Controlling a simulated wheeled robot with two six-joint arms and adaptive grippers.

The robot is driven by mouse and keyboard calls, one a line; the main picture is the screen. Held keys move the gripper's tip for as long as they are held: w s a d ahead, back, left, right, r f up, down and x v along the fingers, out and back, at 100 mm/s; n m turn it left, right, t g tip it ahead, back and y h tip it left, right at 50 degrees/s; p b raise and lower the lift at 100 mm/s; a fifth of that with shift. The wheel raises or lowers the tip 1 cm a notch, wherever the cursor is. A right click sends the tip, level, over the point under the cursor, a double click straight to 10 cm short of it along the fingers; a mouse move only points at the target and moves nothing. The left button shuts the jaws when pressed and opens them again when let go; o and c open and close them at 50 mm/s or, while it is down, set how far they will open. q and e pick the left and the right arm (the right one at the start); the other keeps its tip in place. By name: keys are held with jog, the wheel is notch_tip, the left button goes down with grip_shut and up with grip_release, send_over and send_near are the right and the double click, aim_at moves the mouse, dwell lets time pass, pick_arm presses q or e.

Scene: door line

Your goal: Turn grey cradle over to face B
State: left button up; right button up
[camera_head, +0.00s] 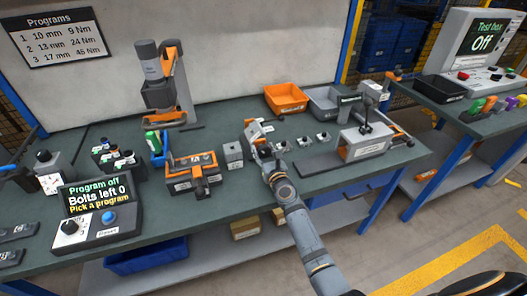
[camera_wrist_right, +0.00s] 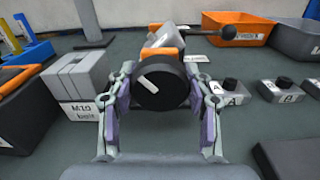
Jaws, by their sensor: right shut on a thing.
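The grey cradle (camera_head: 254,131) stands at the middle of the bench, a pale block with orange parts. In the right wrist view its block (camera_wrist_right: 164,38) looks tilted, behind a black round knob (camera_wrist_right: 160,82) with a white line. The line slants on the knob. My right gripper (camera_head: 266,152) reaches it from the front; in the right wrist view the gripper (camera_wrist_right: 160,95) is shut on the knob, one finger on each side. The face letter on the cradle is too small to read. My left gripper is not in view.
A grey bolt block (camera_head: 233,152) and an orange fixture (camera_head: 192,172) stand left of the cradle. Small grey blocks (camera_head: 303,141) stand right. A lever with a black ball (camera_wrist_right: 228,32) sticks out behind the knob. An orange bin (camera_head: 286,99) is at the back.

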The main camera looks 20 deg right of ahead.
jog(key=n, duration=0.6)
jog(key=shift+n, duration=0.3)
jog(key=n, duration=0.6)
jog(key=n+b, duration=0.1)
jog(key=n, duration=0.5)
jog(key=shift+n, duration=0.4)
jog(key=n, duration=0.5)
jog(key=o, duration=1.2)
jog(key=shift+s, duration=0.1)
